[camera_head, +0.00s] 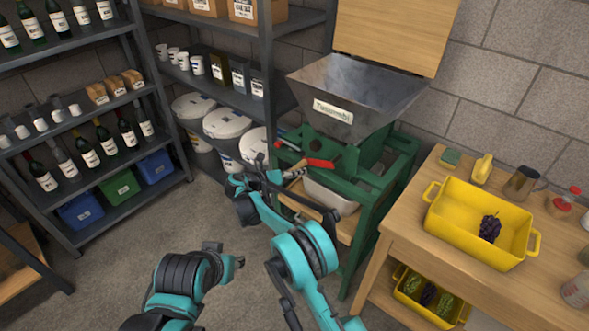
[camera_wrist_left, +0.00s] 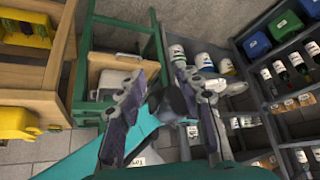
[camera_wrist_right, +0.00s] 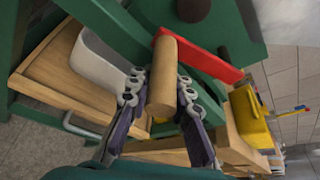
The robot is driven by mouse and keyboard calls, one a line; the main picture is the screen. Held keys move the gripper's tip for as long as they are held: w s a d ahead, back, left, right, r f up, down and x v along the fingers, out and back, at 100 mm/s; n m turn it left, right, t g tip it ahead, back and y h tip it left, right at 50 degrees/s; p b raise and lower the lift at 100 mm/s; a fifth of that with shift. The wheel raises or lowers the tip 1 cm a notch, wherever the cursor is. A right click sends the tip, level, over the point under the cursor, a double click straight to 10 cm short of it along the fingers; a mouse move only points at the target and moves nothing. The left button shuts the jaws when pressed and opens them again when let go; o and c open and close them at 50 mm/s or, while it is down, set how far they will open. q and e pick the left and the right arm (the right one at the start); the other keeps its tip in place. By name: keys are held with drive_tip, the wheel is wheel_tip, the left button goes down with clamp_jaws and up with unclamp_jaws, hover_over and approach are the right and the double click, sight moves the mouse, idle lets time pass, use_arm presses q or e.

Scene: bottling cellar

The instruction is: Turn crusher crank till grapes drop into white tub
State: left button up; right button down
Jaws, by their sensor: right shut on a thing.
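The crusher is a green frame (camera_head: 385,165) under a grey metal hopper (camera_head: 355,90); I see no grapes in the hopper's visible inside. Its crank has a red arm (camera_head: 320,163) and a wooden handle (camera_wrist_right: 162,75). My right gripper (camera_wrist_right: 158,95) is shut on that handle, one finger on each side. The red arm also shows in the right wrist view (camera_wrist_right: 205,62). The white tub (camera_head: 330,197) stands on the crusher's wooden shelf, partly hidden by my right arm. My left gripper (camera_wrist_left: 166,108) is open and empty, low over the floor, away from the crusher.
A wooden table (camera_head: 405,225) at right holds a yellow crate (camera_head: 465,243) with dark grapes (camera_head: 490,228). A lower yellow crate (camera_head: 408,298) holds more bunches. Racks with bottles and white buckets (camera_head: 228,122) stand left and behind. The floor (camera_head: 130,235) at left is clear.

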use_arm(q)
drive_tip(key=w+r+g, duration=0.1)
drive_tip(key=w+r, duration=0.1)
drive_tip(key=w+a+r+g, duration=0.1)
drive_tip(key=w+r, duration=0.1)
drive_tip(key=w+a+r+m+y, duration=0.1)
drive_tip(key=w+r, duration=0.1)
drive_tip(key=shift+g, duration=0.4)
clamp_jaws()
drive_tip(key=w+d+r+m+g+h, duration=0.1)
drive_tip(key=w+r+m, duration=0.15)
drive_tip(key=w, duration=0.85)
drive_tip(key=w+d+r+m+g+h, duration=0.1)
drive_tip(key=w+d+r+g, duration=0.15)
drive_tip(key=w, duration=0.85)
drive_tip(key=w+d+f+m+h, duration=0.1)
drive_tip(key=w+d+h, duration=0.1)
drive_tip(key=w, duration=0.4)
drive_tip(key=w+d+f+m+h, duration=0.1)
drive_tip(key=w+f+m, duration=0.1)
drive_tip(key=w, duration=0.4)
drive_tip(key=d+x, duration=0.1)
drive_tip(key=x, duration=1.2)
drive_tip(key=shift+s+f+t, duration=0.2)
drive_tip(key=shift+s+t, duration=0.15)
drive_tip(key=shift+s, duration=0.05)
